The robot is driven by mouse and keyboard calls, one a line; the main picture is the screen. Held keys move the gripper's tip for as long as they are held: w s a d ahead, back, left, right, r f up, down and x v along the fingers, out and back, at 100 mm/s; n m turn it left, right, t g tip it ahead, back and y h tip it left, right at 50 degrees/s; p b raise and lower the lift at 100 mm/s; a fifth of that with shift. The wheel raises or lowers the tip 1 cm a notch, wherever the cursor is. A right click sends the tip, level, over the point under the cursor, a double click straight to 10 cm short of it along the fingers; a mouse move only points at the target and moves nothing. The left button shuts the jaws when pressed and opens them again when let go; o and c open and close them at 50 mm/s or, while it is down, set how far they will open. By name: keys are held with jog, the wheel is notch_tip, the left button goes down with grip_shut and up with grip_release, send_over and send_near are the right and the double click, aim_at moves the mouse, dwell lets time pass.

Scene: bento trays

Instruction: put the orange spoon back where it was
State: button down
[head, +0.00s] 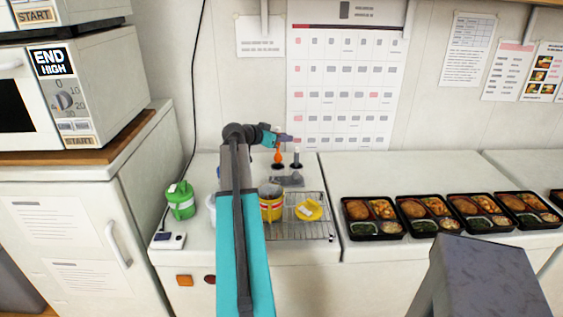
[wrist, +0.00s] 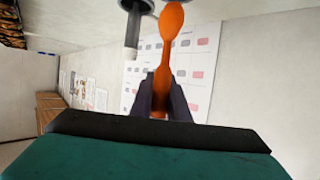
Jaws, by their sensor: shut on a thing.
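My gripper (head: 284,138) is shut on the orange spoon (head: 278,156), at the back of the counter in front of the wall calendar. In the wrist view the two dark fingers of my gripper (wrist: 160,95) pinch the handle of the orange spoon (wrist: 167,55). The spoon hangs about upright, bowl down, in the head view. Its bowl is just above or at a dark round spot (head: 278,166); I cannot tell whether they touch. A grey upright utensil (head: 295,153) stands just right of it and shows in the wrist view (wrist: 132,35) too.
A wire rack (head: 305,232) holds a yellow can (head: 271,207) and a yellow item (head: 309,210). A green container (head: 181,200) stands left. Several bento trays (head: 373,216) line the right counter. A grey block (head: 480,280) is at front right. The counter behind the trays is clear.

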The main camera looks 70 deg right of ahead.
jog(key=shift+f+p, duration=0.45)
jog(key=shift+f, duration=1.7)
jog(key=shift+f, duration=0.1)
jog(key=shift+f+p, duration=0.55)
jog(key=shift+f, duration=1.25)
jog(key=shift+f, duration=0.1)
jog(key=c, duration=1.7)
grip_release()
jog(key=b+v, duration=0.3)
jog(key=v, duration=0.9)
jog(key=shift+s, duration=0.1)
